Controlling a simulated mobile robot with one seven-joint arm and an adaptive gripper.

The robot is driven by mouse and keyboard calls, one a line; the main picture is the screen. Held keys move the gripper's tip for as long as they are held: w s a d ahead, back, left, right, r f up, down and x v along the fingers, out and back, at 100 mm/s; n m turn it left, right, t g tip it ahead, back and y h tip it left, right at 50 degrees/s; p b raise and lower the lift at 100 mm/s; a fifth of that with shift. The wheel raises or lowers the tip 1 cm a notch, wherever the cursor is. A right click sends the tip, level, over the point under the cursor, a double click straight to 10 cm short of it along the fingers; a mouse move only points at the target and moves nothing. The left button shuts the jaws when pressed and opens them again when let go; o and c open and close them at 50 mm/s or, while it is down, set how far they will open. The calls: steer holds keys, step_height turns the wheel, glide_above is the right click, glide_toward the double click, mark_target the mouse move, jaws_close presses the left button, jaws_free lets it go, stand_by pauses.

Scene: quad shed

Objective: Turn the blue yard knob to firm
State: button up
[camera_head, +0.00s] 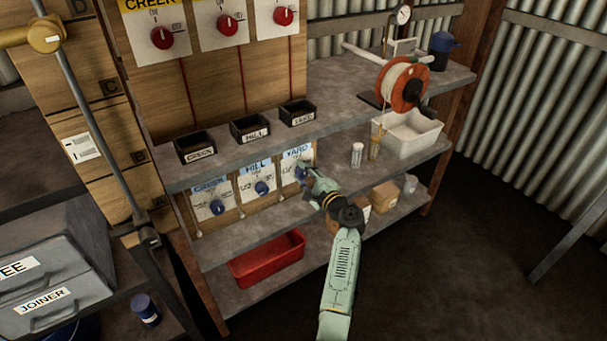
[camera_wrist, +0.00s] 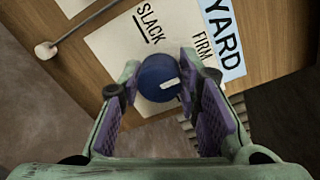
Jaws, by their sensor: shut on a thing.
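The blue yard knob (camera_wrist: 158,78) sits on a white plate (camera_wrist: 110,45) marked SLACK and FIRM, under a blue YARD label (camera_wrist: 226,42). Its white pointer mark lies to the right of the knob's centre, on the side of the word FIRM in the wrist view; I cannot tell its exact setting. My gripper (camera_wrist: 161,88) is shut on the knob, with a purple-padded finger on each side. In the head view my gripper (camera_head: 304,178) covers most of the knob below the YARD label (camera_head: 297,152).
The blue hill knob (camera_head: 262,188) and creek knob (camera_head: 217,207) are to the left on the same board. Black bins (camera_head: 250,128) line the shelf edge above. A red tray (camera_head: 268,259) sits on the shelf below.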

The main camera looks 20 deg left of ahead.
steer(key=o, duration=1.1)
steer(key=shift+o, duration=0.2)
steer(key=v, duration=1.2)
